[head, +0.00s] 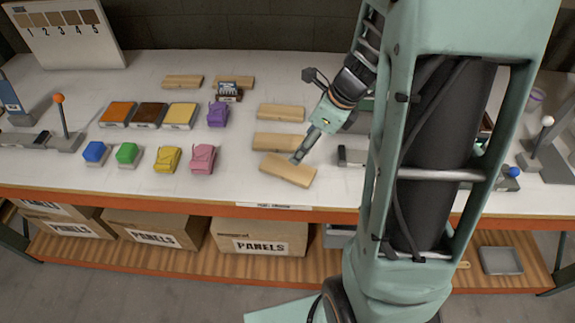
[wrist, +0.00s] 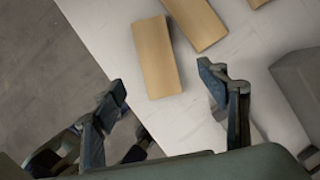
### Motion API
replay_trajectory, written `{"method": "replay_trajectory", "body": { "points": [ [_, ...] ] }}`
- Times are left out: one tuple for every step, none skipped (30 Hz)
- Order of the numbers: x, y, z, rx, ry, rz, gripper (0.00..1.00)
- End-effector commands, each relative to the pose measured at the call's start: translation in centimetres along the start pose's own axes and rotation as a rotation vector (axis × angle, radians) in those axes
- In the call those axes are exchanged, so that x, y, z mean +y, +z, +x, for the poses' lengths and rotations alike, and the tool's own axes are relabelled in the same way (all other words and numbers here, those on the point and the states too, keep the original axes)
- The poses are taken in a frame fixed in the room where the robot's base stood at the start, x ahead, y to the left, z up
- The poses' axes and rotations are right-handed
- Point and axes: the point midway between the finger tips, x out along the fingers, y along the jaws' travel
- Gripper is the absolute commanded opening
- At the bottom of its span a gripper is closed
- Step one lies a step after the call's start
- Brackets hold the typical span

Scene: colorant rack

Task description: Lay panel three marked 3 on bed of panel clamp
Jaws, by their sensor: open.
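Several plain wooden panels lie on the white table. In the head view the front one (head: 287,172) is nearest the table's front edge, with another panel (head: 281,141) and a third (head: 281,112) behind it. No number is readable on them, so I cannot tell which is panel three. My gripper (head: 299,157) is just above the front panel. In the wrist view my gripper (wrist: 165,85) is open and empty, its fingers spread on either side of the near end of a panel (wrist: 157,57). I cannot tell which fixture is the panel clamp.
A lever with an orange ball (head: 59,99) stands at the left, one with a white ball (head: 547,121) at the right. Colour blocks and a purple clamp-like piece (head: 217,114) stand left of the panels. A numbered board (head: 65,30) is at the back left. My arm hides the right-centre.

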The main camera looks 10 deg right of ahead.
Motion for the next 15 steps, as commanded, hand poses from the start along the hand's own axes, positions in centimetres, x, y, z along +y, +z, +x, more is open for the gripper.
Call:
{"method": "replay_trajectory", "body": {
  "points": [
    [0.1, -0.1, 0.9, 0.004, 0.004, 0.001, 0.67],
    [0.1, -0.1, 1.4, 0.004, 0.004, 0.002, 0.67],
    [0.1, -0.2, 2.1, 0.004, 0.003, 0.002, 0.67],
    [0.2, -0.2, 2.7, 0.005, 0.005, 0.002, 0.67],
    [0.2, -0.2, 3.1, 0.004, 0.004, 0.004, 0.67],
    [0.1, -0.2, 3.8, 0.004, 0.003, 0.002, 0.67],
    [0.1, -0.2, 4.2, 0.003, 0.004, 0.002, 0.67],
    [0.2, -0.2, 4.5, 0.003, 0.004, 0.002, 0.67],
    [0.1, -0.2, 4.8, 0.002, 0.003, 0.002, 0.67],
    [0.1, -0.2, 5.0, 0.002, 0.002, 0.002, 0.67],
    [0.1, -0.2, 5.2, 0.002, 0.002, 0.002, 0.67],
    [0.1, -0.2, 5.4, 0.002, 0.002, 0.002, 0.67],
    [0.2, -0.2, 5.6, 0.002, 0.003, 0.002, 0.67],
    [0.3, -0.3, 5.9, 0.002, 0.004, 0.002, 0.67],
    [0.4, -0.3, 6.4, 0.002, 0.005, 0.003, 0.67]
  ]
}}
